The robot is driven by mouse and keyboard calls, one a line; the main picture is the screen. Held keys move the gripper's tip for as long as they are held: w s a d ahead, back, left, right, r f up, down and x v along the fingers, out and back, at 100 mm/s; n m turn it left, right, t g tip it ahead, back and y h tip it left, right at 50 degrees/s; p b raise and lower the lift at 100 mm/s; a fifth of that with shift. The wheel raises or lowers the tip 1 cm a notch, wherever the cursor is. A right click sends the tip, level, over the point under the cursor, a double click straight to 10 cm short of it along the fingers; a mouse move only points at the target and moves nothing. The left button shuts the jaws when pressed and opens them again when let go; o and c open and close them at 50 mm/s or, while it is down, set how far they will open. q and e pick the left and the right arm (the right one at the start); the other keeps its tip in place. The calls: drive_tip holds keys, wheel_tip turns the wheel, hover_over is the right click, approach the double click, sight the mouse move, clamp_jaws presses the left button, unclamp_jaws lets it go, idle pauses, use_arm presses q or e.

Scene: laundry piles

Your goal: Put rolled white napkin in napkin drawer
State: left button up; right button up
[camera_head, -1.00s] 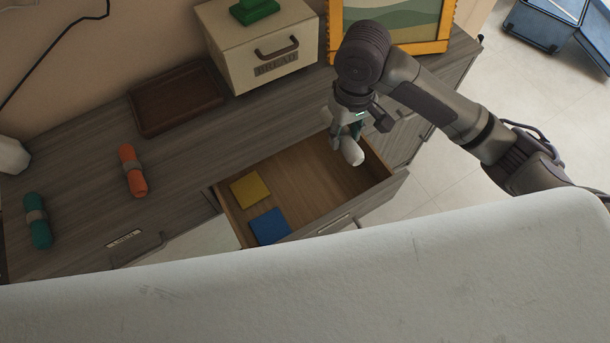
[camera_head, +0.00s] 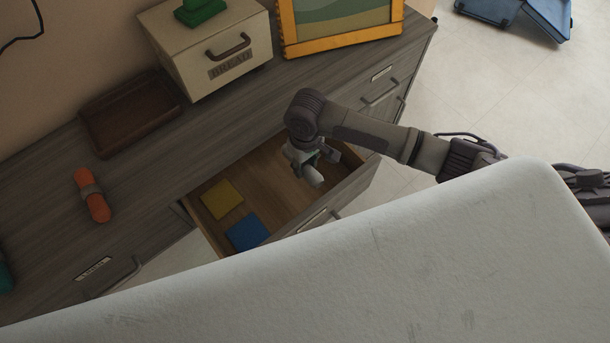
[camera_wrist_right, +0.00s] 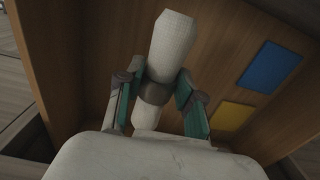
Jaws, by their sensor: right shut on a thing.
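The rolled white napkin (camera_wrist_right: 171,48), with a grey-brown band round its middle, is between the fingers of my right gripper (camera_wrist_right: 158,100) in the right wrist view. In the head view the right gripper (camera_head: 306,160) is inside the outline of the open drawer (camera_head: 345,192), and the white end of the napkin (camera_head: 313,177) shows below it. The gripper is shut on the napkin. The wooden drawer floor also shows behind the napkin in the wrist view. I cannot tell whether the napkin touches the floor. My left gripper is not in view.
A yellow cloth (camera_head: 222,199) and a blue cloth (camera_head: 247,232) lie flat in the drawer's left part. On the counter are an orange rolled napkin (camera_head: 92,195), a brown tray (camera_head: 130,112), a bread box (camera_head: 205,50) and a framed picture (camera_head: 340,25). A large white surface (camera_head: 400,260) fills the foreground.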

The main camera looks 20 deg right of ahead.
sight(305, 165)
wheel_tip(305, 165, down, 3)
drive_tip(key=shift+f+b, duration=0.3)
drive_tip(key=shift+f, duration=1.5)
drive_tip(key=shift+f, duration=0.15)
drive_tip(key=o, duration=1.2)
drive_tip(key=shift+c, duration=0.2)
wheel_tip(305, 165, up, 12)
drive_tip(key=shift+r+p, duration=0.2)
drive_tip(key=shift+p, duration=0.4)
